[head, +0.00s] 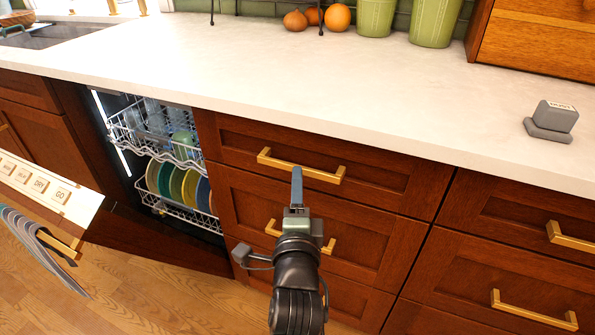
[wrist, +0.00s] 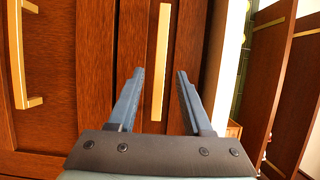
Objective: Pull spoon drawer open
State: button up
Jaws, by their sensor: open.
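The top wooden drawer (head: 232,140) in front of me is closed flush under the counter, with a horizontal gold bar handle (head: 325,174). None of the drawers in view shows a label, so I take this one as the spoon drawer. My gripper (head: 297,172) is at this handle, its fingers overlapping the middle of the bar in the head view. In the wrist view my gripper (wrist: 160,74) is open, and the handle (wrist: 163,45) appears in the gap between the two fingers, apart from both. I cannot tell how deep the fingers reach around it.
A lower drawer's handle (head: 273,228) is partly hidden behind my arm. To the left, the dishwasher (head: 160,150) is open with racks of plates, its door (head: 50,190) lowered. More closed drawers (head: 480,270) stand to the right. The counter (head: 280,70) above is mostly clear.

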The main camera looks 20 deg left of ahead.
jog(key=shift+b+x, duration=0.65)
jog(key=shift+x, duration=2.25)
grip_shut()
